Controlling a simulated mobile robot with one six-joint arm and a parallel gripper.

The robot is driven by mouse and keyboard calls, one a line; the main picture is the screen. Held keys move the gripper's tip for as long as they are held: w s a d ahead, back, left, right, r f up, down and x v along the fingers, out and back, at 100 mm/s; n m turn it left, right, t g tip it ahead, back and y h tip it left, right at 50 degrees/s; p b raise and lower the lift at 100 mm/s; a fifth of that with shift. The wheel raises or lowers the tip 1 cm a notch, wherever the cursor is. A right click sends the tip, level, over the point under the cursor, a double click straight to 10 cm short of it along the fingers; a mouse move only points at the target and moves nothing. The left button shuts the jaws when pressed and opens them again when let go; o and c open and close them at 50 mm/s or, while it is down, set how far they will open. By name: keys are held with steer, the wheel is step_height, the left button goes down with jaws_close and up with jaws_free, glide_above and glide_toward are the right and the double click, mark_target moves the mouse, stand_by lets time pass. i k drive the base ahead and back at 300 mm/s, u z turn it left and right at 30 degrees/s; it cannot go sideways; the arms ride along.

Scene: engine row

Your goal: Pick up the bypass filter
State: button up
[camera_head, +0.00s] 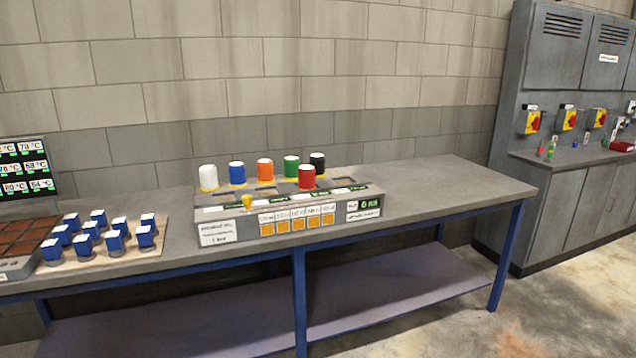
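A grey stand (340,207) with printed labels sits on the long workbench. A back row of upright cylindrical filters stands on it: white (208,175), blue (237,173), orange (265,169), green (291,166) and black (317,163). A red filter (306,177) stands in front of the row, right of centre. The stand's labels are too small to read, so I cannot tell which one is the bypass filter. Dark openings show on the stand's top around the red filter. My gripper is not in view.
A small yellow piece (247,202) is at the stand's front left. Several blue white-topped blocks (113,240) stand on a board at left, beside a brown-celled tray (22,237) and a screen (25,170). The bench top (440,185) is clear at right. Grey cabinets (560,60) stand at far right.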

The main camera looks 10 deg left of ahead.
mark_target(306, 174)
steer(key=u, duration=4.55)
steer(key=i, duration=0.15)
steer(key=z, duration=2.95)
steer(key=i, duration=1.25)
